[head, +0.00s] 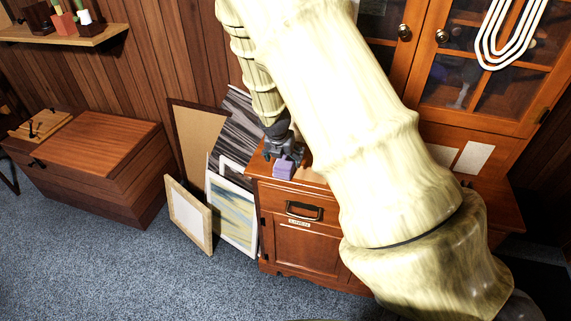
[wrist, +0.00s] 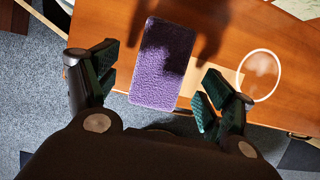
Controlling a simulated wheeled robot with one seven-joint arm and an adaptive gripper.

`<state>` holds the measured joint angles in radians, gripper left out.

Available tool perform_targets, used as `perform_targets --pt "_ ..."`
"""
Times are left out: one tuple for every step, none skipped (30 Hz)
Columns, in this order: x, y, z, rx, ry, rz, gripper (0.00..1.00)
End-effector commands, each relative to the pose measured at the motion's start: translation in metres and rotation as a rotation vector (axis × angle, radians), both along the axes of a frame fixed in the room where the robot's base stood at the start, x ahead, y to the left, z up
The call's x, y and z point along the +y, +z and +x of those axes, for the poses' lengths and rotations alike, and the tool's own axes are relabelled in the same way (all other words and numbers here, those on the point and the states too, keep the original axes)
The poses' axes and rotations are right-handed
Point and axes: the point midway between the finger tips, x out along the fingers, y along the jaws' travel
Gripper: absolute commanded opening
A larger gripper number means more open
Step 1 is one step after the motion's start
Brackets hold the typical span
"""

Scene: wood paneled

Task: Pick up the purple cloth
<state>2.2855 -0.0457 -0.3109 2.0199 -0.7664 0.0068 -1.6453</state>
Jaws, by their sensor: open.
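The purple cloth (head: 284,168) is a small folded block on the top of a brown wooden cabinet (head: 311,181), near its left front edge. In the wrist view the cloth (wrist: 162,63) lies flat as a fuzzy rectangle, with a dark shadow over its upper right. My gripper (head: 284,156) is just above the cloth in the head view. In the wrist view my open gripper (wrist: 155,88) has one finger on each side of the cloth, with gaps between. I cannot tell the exact height of the fingers above the cabinet top.
A round clear-rimmed object (wrist: 259,75) stands right of the cloth. Framed pictures (head: 232,212) lean left of the cabinet. A glass-door cupboard (head: 480,75) rises behind, and a wooden chest (head: 92,165) stands at left. Blue carpet (head: 130,270) is clear in front.

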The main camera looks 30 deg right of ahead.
Motion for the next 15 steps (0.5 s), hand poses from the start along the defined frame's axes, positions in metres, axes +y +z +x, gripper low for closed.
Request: perform_targets --pt "-0.001 -0.004 0.0 0.003 0.001 -0.001 0.82" --pt "-0.002 -0.007 0.001 0.003 0.001 -0.001 0.82" --pt "-0.004 -0.01 0.001 0.004 0.0 -0.001 0.82" --pt "-0.005 -0.013 0.002 0.004 0.0 -0.001 0.82" --pt "-0.006 -0.016 0.002 0.003 -0.001 0.0 0.82" --pt "-0.007 -0.019 0.003 0.002 -0.001 0.0 0.82" --pt "-0.008 -0.023 0.004 0.002 -0.001 0.0 0.82" --pt "-0.009 -0.025 0.005 0.002 0.0 -0.001 0.82" --pt "-0.01 -0.028 0.006 0.002 0.0 -0.001 0.82" --pt "-0.011 -0.031 0.006 0.002 0.0 -0.001 0.82" --pt "-0.011 -0.033 0.007 0.002 -0.001 0.0 0.82" --pt "-0.012 -0.035 0.007 0.003 -0.001 -0.001 0.82" --pt "-0.012 -0.036 0.007 0.002 -0.001 0.0 0.82" --pt "-0.013 -0.037 0.008 0.002 -0.001 0.0 0.82" --pt "-0.013 -0.038 0.008 0.001 -0.001 0.0 0.82"
